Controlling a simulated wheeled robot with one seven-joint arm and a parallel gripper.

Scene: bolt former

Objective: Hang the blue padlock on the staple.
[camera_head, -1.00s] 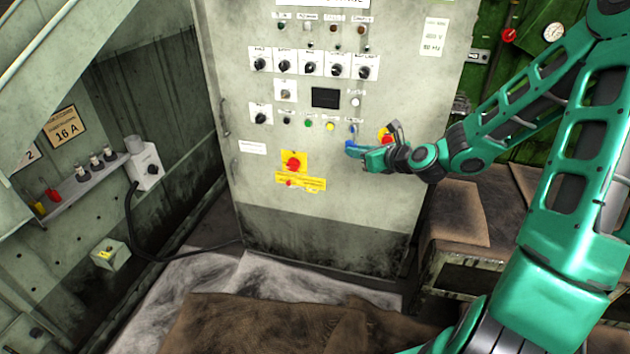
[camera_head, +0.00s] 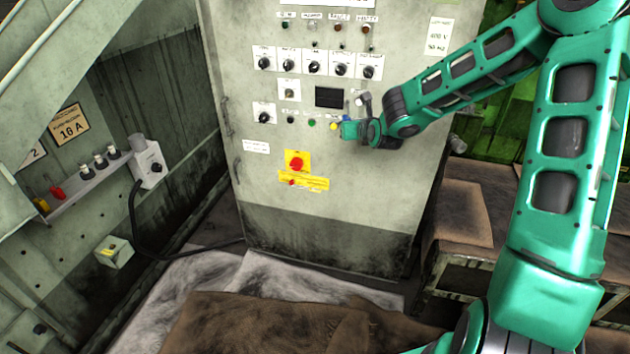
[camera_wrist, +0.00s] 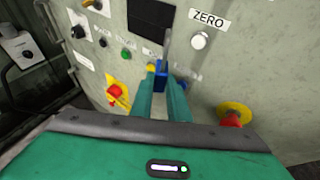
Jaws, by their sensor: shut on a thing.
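The blue padlock (camera_wrist: 160,80) is between the fingertips of my gripper (camera_wrist: 161,88) in the wrist view, with its grey shackle pointing up. My gripper is shut on it. In the head view my gripper (camera_head: 350,130) is in front of the grey cabinet's lower button row, and only a small bit of blue shows there. I cannot make out the staple for certain in either view. A red knob on a yellow plate (camera_head: 297,163) is below and left of my gripper; it also shows in the wrist view (camera_wrist: 115,92).
The grey cabinet (camera_head: 340,210) carries rotary switches, buttons and a dark display (camera_head: 329,97). A red button with a yellow ring (camera_wrist: 232,116) is right of my gripper in the wrist view. A brown-topped bench (camera_head: 462,205) stands right of the cabinet.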

